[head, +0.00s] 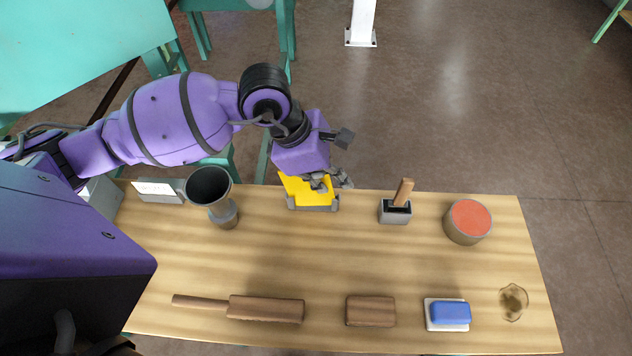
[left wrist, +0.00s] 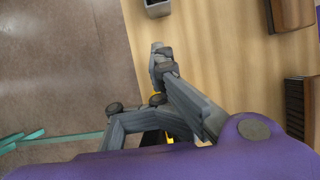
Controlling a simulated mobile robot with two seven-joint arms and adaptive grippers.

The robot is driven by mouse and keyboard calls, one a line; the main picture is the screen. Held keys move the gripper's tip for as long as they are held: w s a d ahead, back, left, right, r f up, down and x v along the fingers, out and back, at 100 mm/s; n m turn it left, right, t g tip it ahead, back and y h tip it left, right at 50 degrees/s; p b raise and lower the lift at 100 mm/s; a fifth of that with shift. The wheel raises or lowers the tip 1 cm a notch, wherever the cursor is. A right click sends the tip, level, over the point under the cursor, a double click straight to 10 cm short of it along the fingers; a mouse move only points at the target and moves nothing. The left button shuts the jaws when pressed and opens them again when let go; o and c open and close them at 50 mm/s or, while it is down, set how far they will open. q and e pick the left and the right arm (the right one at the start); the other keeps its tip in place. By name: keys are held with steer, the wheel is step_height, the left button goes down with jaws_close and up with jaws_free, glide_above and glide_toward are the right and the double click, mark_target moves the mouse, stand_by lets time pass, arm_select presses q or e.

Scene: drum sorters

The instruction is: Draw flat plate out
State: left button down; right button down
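The yellow flat plate (head: 296,188) stands tilted in a low grey holder (head: 327,204) at the far edge of the wooden table. My left gripper (head: 331,183) is at the plate's upper right part, with one finger over its face and the other near its right edge. The fingers are apart, and I cannot tell whether they touch the plate. In the left wrist view only slivers of yellow show between the fingers, and the arm hides the rest. My right gripper is not in view.
On the wooden table (head: 270,260), a dark cup (head: 209,186) stands left of the holder. A grey box with a wooden handle (head: 403,192) and a red-topped drum (head: 468,220) stand right. A wooden paddle (head: 265,308), brown block (head: 370,310) and blue block (head: 451,312) lie in front.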

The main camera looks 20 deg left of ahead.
arm_select(q)
steer(key=shift+s+a+f+y, duration=0.15)
steer(key=shift+s+a+f, duration=0.05)
steer(key=shift+a+f, duration=0.3)
steer(key=shift+s+a+f+y, duration=0.15)
steer(key=shift+a+f, duration=0.3)
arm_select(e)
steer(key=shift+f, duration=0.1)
arm_select(q)
steer(key=r, duration=0.2)
steer(key=w+r, duration=0.1)
steer(key=r, duration=0.2)
steer(key=v, duration=0.5)
steer(key=shift+d, duration=0.25)
steer(key=shift+d+r, duration=0.15)
steer(key=shift+r, duration=0.25)
steer(key=shift+w+d+r, duration=0.1)
steer(key=shift+d, duration=0.25)
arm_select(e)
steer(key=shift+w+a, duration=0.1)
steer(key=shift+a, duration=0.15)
